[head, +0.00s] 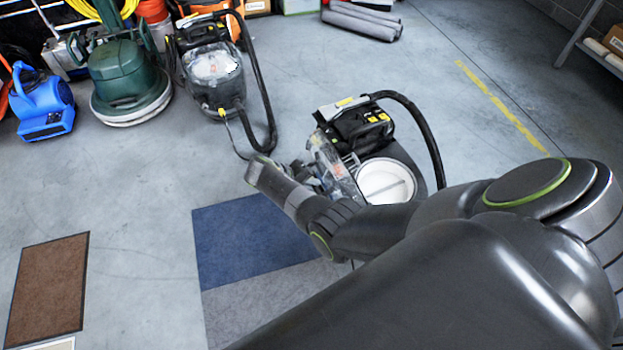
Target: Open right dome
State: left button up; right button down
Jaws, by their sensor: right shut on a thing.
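The right machine (408,160) is dark grey and black with yellow knobs, and a black hose arches over its right side. Its clear dome (335,165) is tilted up at the left side, so the round white pad area (386,182) shows uncovered. My right gripper (312,174) is at the lower left of the raised dome and is shut on it; the arm hides part of the contact. The left machine (212,68) has its clear dome (212,65) lying down over its front. My left gripper is not in view.
A green floor machine (122,75) and a blue blower (42,108) stand at the upper left. Blue (245,238) and brown (48,285) mats lie on the floor. Rolled grey mats (362,20) lie at the back.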

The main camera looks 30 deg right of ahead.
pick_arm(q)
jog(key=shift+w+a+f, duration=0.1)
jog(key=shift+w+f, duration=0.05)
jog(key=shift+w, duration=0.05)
pick_arm(e)
jog(key=shift+s+f, duration=0.3)
jog(key=shift+f, duration=0.2)
jog(key=c, duration=1.8)
grip_release()
jog(key=o, duration=0.4)
jog(key=shift+w+d+f, duration=0.1)
jog(key=shift+w+f, duration=0.1)
jog(key=shift+c, duration=0.2)
jog(key=shift+r, duration=0.2)
pick_arm(q)
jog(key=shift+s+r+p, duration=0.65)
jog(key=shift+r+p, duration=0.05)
jog(key=shift+p, duration=0.55)
pick_arm(e)
jog(key=v, duration=1.7)
jog(key=shift+a+r, duration=0.15)
jog(key=shift+a, duration=0.1)
